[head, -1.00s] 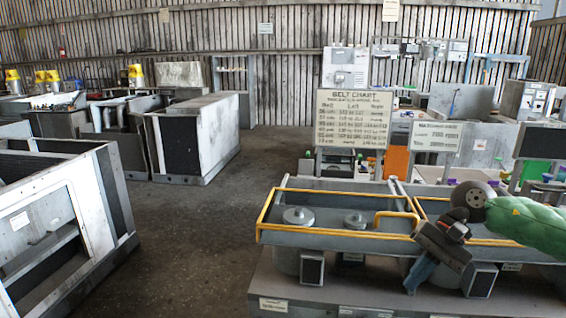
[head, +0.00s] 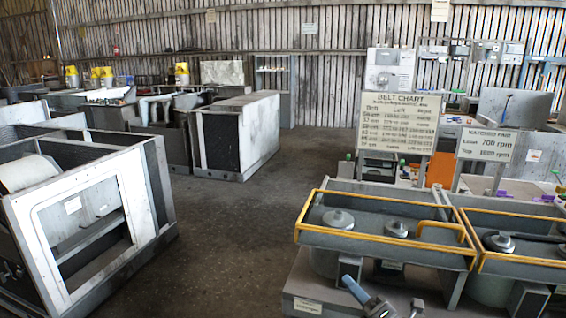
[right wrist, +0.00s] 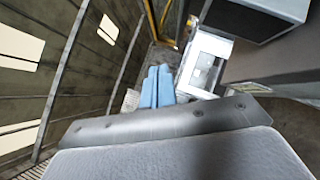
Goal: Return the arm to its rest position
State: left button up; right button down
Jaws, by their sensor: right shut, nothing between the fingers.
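My right gripper (head: 350,287) shows at the bottom of the head view, low in front of the grey bench with the yellow-railed trays. Its blue fingers point up and to the left, and part of its dark body is cut off by the bottom edge. In the right wrist view, the two blue fingers (right wrist: 157,87) lie side by side with nothing between them. The gripper is shut and empty. My left gripper is in neither view.
A yellow-railed tray (head: 385,236) with round pulleys stands just beyond the right gripper. A belt chart board (head: 399,121) and a speed sign (head: 487,145) stand behind. A grey blower housing (head: 75,230) is at left. Open floor (head: 235,235) lies between.

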jog(key=s+d+f+m+g+h, duration=0.1)
jog(key=s+f+m+g+h, duration=0.2)
jog(key=f+m, duration=0.35)
jog(key=s+d+f+m+h, duration=0.1)
jog(key=s+f+m+h, duration=0.25)
jog(key=f+m, duration=0.35)
jog(key=s+d+f+m+g+h, duration=0.1)
jog(key=s+f+m+g+h, duration=0.1)
jog(key=f+m+h, duration=0.5)
jog(key=s+a+f+m+g+y, duration=0.1)
jog(key=s+f+g, duration=0.4)
jog(key=s, duration=0.5)
jog(key=s+a+f+m+g+y, duration=0.2)
jog(key=s+f+m+g, duration=0.3)
jog(key=s, duration=0.6)
notch_tip(320, 180, down, 3)
jog(key=shift+s+a+r+m, duration=0.1)
jog(key=shift+s+a+m, duration=0.15)
jog(key=shift+a+m, duration=0.55)
